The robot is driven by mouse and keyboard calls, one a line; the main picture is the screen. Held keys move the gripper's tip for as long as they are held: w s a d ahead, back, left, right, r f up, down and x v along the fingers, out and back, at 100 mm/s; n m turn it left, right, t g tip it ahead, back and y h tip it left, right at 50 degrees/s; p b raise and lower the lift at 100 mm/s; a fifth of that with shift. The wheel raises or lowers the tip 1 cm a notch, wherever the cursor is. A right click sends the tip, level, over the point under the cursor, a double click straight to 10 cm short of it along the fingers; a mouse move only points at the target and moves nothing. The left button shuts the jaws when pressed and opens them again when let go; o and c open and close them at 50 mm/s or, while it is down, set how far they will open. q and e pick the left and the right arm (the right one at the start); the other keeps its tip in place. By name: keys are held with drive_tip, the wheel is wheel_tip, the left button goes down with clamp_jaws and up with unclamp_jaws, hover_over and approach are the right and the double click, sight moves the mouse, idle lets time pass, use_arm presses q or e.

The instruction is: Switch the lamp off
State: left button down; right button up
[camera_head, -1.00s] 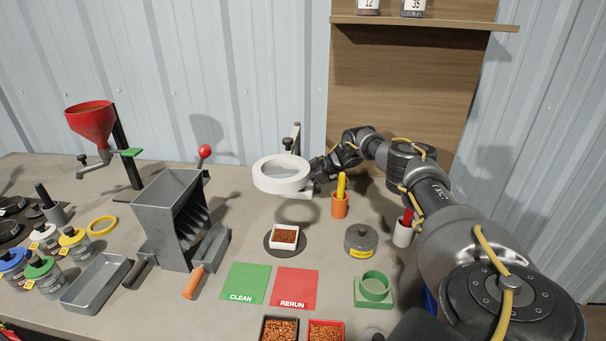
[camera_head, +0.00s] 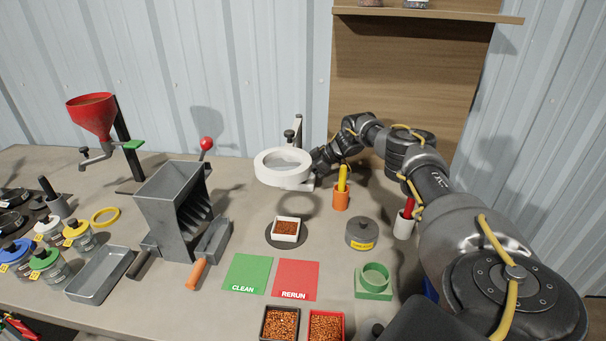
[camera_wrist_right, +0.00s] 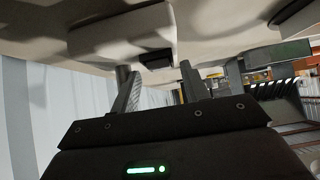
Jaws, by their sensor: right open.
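The lamp (camera_head: 260,170) is a white ring on a jointed stand, held above the bench at the middle of the head view. I cannot tell clearly whether it is lit. My right gripper (camera_head: 315,166) is at the right side of the ring, close to its small white block; the head view does not settle whether they touch. In the right wrist view my gripper (camera_wrist_right: 182,88) has its two fingers apart with nothing between them. The lamp's pale housing (camera_wrist_right: 120,35) lies beyond the fingers, with a small dark part (camera_wrist_right: 157,60) on it. My left gripper is out of view.
An orange cup (camera_head: 340,200) with a yellow tool stands just below my right forearm. A white dish (camera_head: 297,232) of granules sits under the lamp on a dark disc. A grey hopper (camera_head: 165,195) stands left. A lidded grey pot (camera_head: 361,228) is at right.

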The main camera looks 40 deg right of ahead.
drive_tip(key=v, duration=1)
drive_tip(key=shift+b, duration=0.3)
